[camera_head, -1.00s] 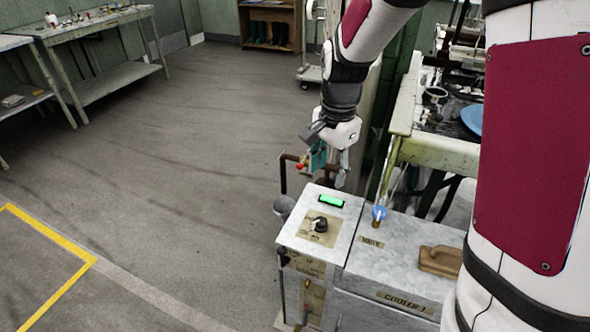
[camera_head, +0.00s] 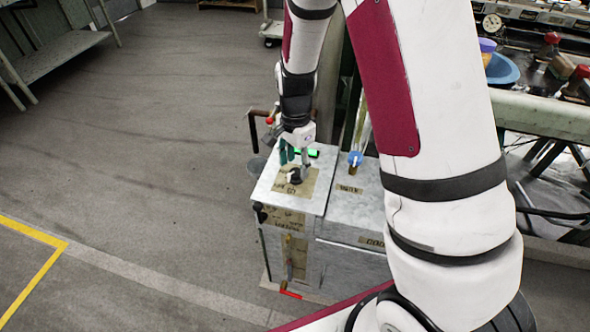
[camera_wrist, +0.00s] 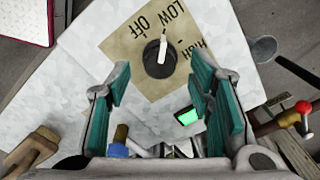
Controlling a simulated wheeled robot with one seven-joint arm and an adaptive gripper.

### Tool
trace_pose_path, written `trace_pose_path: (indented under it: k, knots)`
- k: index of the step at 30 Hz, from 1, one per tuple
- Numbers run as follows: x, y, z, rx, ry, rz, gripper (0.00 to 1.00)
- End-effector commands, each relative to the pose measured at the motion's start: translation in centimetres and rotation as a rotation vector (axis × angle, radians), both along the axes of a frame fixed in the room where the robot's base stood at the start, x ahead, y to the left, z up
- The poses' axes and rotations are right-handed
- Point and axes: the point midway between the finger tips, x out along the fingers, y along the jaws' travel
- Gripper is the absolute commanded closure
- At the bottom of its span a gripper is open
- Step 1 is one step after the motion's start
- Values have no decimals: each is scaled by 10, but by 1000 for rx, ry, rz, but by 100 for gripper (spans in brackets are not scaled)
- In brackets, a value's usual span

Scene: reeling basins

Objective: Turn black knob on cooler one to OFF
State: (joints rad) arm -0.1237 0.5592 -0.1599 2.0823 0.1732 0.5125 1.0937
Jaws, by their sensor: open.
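The black knob (camera_wrist: 160,62) sits on a tan label plate (camera_wrist: 115,47) on the grey metal top of cooler one (camera_head: 318,203). In the wrist view its white pointer (camera_wrist: 163,45) points up the picture near the printed LOW and OFF; I cannot tell exactly which mark it meets. HIGH is printed to the right. My gripper (camera_wrist: 160,78) is open and empty, with teal-padded fingers on either side of the view and the knob between and beyond the tips. In the head view my gripper (camera_head: 294,166) is right at the knob (camera_head: 294,177), partly hiding it. Contact is unclear.
A green-lit display (camera_wrist: 187,117) is beside the plate. A blue-handled valve (camera_head: 355,158) stands to the right on the cooler. A red-knobbed pipe fitting (camera_wrist: 303,108) is at the cooler's far side. A wooden-handled brush (camera_wrist: 32,150) shows at the wrist view's lower left. Open floor lies left.

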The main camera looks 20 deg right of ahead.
Motion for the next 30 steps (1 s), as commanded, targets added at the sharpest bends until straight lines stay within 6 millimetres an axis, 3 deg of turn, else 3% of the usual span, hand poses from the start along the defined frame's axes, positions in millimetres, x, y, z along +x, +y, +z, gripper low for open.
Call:
trace_pose_path:
  k: [6,16,23,30]
  knots:
    - [0,0,-21,0,1,0,52]
    - [0,0,-23,0,0,0,52]
    - [0,0,-23,0,0,0,100]
    - [0,0,-23,0,0,11,100]
